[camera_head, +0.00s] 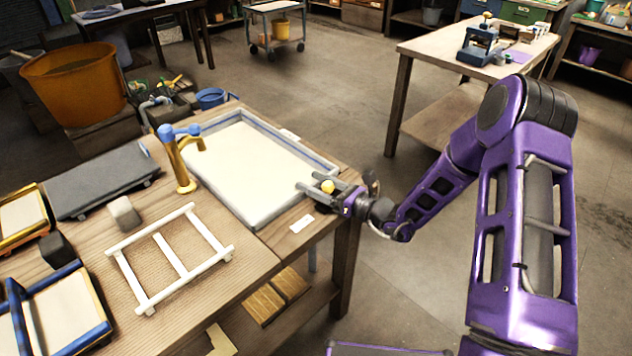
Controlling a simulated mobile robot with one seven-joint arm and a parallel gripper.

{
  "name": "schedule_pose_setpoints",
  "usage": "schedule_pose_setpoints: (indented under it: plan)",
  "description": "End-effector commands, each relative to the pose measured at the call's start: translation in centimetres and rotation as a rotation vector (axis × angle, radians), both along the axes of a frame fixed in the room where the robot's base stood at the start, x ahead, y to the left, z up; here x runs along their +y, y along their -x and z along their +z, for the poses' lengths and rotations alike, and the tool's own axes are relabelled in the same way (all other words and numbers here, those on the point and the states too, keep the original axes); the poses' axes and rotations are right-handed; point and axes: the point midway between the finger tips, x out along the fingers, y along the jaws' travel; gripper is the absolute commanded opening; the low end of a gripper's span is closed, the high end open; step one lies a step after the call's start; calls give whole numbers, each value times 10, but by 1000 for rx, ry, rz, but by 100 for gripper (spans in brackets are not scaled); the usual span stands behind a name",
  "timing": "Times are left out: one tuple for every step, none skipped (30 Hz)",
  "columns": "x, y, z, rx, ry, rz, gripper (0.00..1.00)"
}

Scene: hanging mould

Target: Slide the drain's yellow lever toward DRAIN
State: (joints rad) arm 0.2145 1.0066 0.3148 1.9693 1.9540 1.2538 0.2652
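The drain's yellow lever knob (328,186) shows at the right edge of the shallow sink basin (222,211), which is full of pale, whitish liquid or pulp. My gripper (311,182) is at that edge, its grey fingers pointing left over the rim. The knob appears between or just above the fingers. Whether they touch or clamp it is too small to tell. The lever's stem and slot are hidden by the gripper. A white label (301,223) lies nearer on the rim side, and another pale label (290,135) lies farther back. Their lettering is unreadable.
A brass tap with blue handles (181,160) stands at the basin's left. A white wooden frame (170,258) lies on the bench (245,268). A blue bowl (210,98) stands behind the basin. Open floor lies right of the bench, before another table (425,48).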

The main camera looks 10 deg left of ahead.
Motion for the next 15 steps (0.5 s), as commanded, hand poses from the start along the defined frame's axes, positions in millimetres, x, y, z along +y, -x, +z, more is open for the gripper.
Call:
schedule_pose_setpoints:
  plan:
    - [-1,-1,0,-1,1,-1,68]
    - [-1,-1,0,-1,0,-2,68]
    - [-1,-1,0,-1,0,-2,68]
    - [-1,-1,0,-1,0,-2,68]
    - [-1,-1,0,-1,0,-3,68]
    - [-2,-1,1,-1,0,-3,68]
    - [-4,0,1,-1,0,-4,68]
    - [-6,0,1,-1,0,-4,68]
    - [-9,2,1,-2,1,-5,68]
    - [-13,3,1,-1,0,-6,68]
    - [-17,5,1,-1,0,-6,68]
    - [-24,8,1,-1,1,-7,68]
    - [-29,11,1,1,1,-8,68]
    - [-35,14,1,0,2,-9,68]
    - [-44,18,1,-1,1,-8,68]
